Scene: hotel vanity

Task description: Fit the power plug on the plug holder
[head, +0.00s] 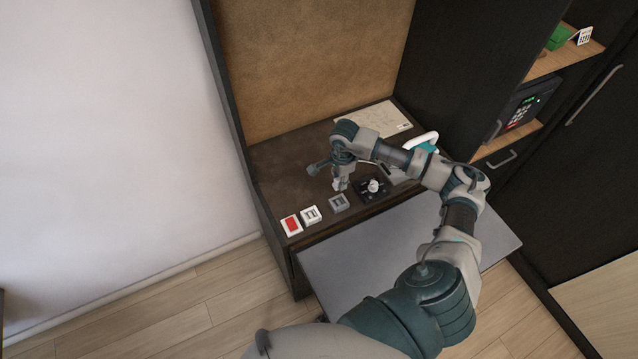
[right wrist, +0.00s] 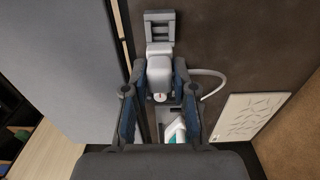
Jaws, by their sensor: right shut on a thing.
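My right gripper (head: 340,180) is shut on a white power plug (head: 339,185). In the right wrist view the plug (right wrist: 159,72) sits between the two fingers of the right gripper (right wrist: 158,82). The grey plug holder (head: 338,202) lies near the front edge of the vanity top, just in front of the plug. In the right wrist view the holder (right wrist: 158,17) is just beyond the plug, whose far end reaches close to it or overlaps it. I cannot tell whether they touch. My left gripper is not in view.
A red switch (head: 291,224) and a white switch plate (head: 311,215) lie left of the holder. A black plate with a white knob (head: 374,187) is to its right. A white and teal appliance (head: 427,142) and a sheet (head: 378,117) lie farther back. A white cord (right wrist: 212,77) curves beside the gripper.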

